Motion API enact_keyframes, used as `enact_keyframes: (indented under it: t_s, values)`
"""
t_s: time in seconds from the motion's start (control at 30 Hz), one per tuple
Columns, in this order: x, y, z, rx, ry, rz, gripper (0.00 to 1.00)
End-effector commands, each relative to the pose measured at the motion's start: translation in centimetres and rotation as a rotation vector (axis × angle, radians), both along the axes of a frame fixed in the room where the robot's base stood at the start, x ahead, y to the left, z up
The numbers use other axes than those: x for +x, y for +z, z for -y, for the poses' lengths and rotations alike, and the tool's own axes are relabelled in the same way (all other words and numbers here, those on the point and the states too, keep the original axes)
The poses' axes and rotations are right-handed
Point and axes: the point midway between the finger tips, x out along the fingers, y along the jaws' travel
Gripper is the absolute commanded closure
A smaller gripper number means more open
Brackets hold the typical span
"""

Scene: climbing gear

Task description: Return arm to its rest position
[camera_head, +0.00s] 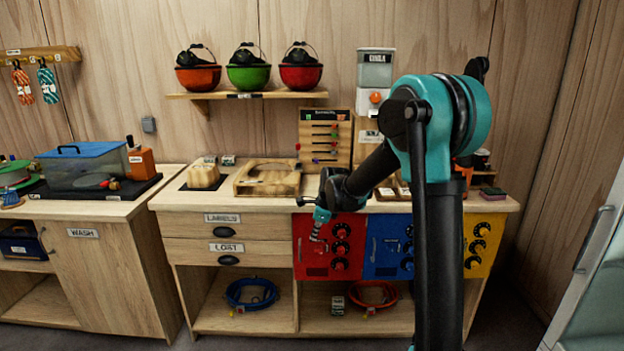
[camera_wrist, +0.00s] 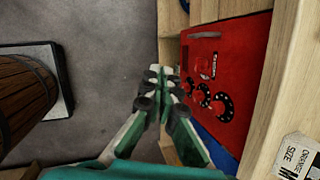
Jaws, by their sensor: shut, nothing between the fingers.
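My gripper (camera_head: 318,226) hangs in front of the red panel (camera_head: 312,262) on the bench front, at the end of my bent teal and black arm. In the wrist view my gripper (camera_wrist: 160,75) has its green and grey fingers close together and holds nothing. The red panel with its black dials (camera_wrist: 212,62) is to the right of the fingers there, and I cannot tell whether they touch it. My arm hides part of the bench's right side in the head view.
The workbench (camera_head: 215,203) carries a wooden tray (camera_head: 240,185) and a peg board (camera_head: 325,157). Blue (camera_head: 380,262) and yellow (camera_head: 484,228) panels are right of the red one. A wash counter (camera_head: 110,208) stands left. A barrel (camera_wrist: 22,98) is left in the wrist view, with bare floor between.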

Motion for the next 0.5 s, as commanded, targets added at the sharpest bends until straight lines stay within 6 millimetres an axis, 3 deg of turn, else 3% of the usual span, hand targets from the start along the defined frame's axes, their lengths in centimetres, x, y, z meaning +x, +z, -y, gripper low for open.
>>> enact_keyframes:
  t_s: [0.03, 0.2, 0.5]
  values:
    - [-1.8, 0.4, 1.8, -0.039, 0.081, 0.028, 1.0]
    - [-7.6, 0.8, 6.7, -0.184, 0.398, 0.121, 1.0]
    - [-18.7, -0.6, 13.8, -0.448, 0.965, 0.233, 1.0]
